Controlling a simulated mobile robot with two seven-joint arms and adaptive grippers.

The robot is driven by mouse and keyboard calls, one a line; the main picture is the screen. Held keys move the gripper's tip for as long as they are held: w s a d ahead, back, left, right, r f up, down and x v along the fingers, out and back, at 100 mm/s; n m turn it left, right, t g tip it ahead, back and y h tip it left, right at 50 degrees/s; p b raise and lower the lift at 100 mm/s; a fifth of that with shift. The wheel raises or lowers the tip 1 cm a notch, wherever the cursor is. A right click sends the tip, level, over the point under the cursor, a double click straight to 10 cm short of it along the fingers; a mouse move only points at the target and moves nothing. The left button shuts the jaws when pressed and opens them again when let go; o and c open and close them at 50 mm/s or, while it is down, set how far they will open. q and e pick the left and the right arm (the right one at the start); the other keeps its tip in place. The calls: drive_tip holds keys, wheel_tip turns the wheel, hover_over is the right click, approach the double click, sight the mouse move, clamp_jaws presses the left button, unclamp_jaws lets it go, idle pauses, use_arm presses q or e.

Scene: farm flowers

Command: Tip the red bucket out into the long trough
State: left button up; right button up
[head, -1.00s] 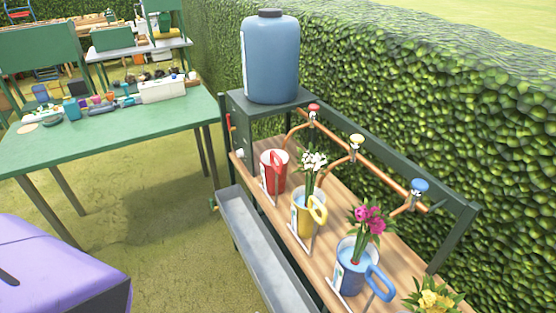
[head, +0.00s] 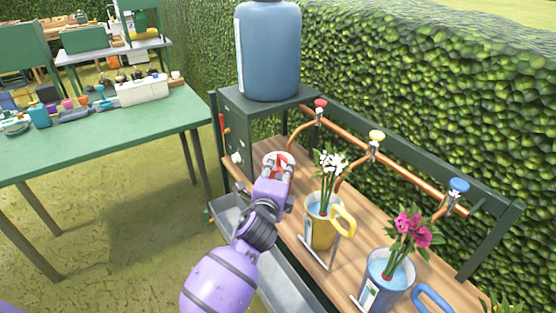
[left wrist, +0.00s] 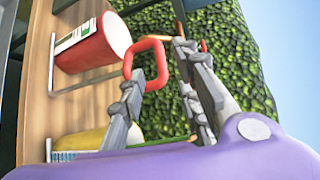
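The red bucket (left wrist: 92,48) stands upright on the wooden shelf, lying sideways in the tilted left wrist view. In the head view its pale rim (head: 267,157) shows just beyond my left gripper (head: 278,172), which hides most of it. My left gripper (left wrist: 172,85) has its fingers spread apart, close to the bucket's red loop handle (left wrist: 129,62). One finger overlaps the handle's near end; I cannot tell whether they touch. The long grey metal trough (head: 288,283) runs below the shelf's front edge, partly hidden by my left arm. My right gripper is not in view.
A yellow bucket (head: 320,232) with white flowers and a blue bucket (head: 385,285) with pink flowers stand to the right. Copper pipes with taps (head: 376,140) hang above the shelf. A blue tank (head: 268,50) stands at its left end. A green table (head: 110,130) is at left.

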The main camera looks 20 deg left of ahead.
sight(285, 162)
use_arm(q)
drive_tip(key=w, duration=0.5)
drive_tip(key=w+f, duration=0.1)
drive_tip(key=w, duration=0.1)
drive_tip(key=shift+w+a, duration=0.25)
clamp_jaws()
